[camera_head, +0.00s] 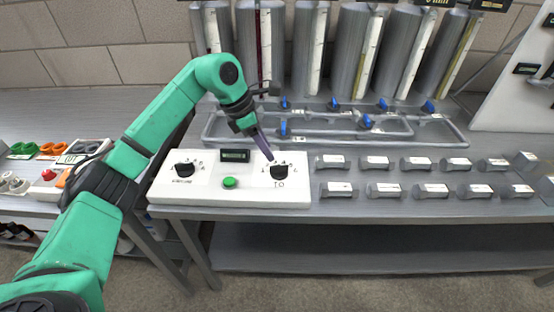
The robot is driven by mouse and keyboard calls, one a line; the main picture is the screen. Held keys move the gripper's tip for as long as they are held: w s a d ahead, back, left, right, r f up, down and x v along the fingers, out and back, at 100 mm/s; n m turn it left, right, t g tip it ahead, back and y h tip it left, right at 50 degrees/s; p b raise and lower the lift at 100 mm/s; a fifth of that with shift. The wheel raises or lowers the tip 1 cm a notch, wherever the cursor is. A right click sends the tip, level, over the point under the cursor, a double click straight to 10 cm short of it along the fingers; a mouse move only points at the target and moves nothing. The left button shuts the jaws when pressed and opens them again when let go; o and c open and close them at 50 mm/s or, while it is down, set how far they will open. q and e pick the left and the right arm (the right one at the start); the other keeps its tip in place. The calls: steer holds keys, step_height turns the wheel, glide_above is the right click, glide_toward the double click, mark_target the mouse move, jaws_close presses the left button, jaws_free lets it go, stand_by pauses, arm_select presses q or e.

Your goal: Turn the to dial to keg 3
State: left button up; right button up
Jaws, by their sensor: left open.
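The TO dial (279,172) is a black knob at the right of the white control panel (208,198), with small markings above it and the word TO below. The markings are too small to read. A second black dial (185,169) is at the panel's left. My left gripper (268,157) comes down from above, its tips just above and left of the TO dial's top. It is open; I cannot tell whether it touches the dial. My right gripper is out of view.
A green button (230,183) and small display (235,155) sit between the dials. Pipes with blue valves (366,121) run behind. A red button (48,175) and coloured parts lie at the left.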

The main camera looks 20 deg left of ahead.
mark_target(279, 165)
arm_select(q)
steer(key=x, duration=0.6)
steer(key=shift+w+f+p, duration=0.25)
steer(key=shift+w+p, duration=0.05)
steer(key=shift+w, duration=0.1)
steer(key=shift+d+f, duration=0.2)
steer(key=shift+f, duration=0.2)
jaws_close()
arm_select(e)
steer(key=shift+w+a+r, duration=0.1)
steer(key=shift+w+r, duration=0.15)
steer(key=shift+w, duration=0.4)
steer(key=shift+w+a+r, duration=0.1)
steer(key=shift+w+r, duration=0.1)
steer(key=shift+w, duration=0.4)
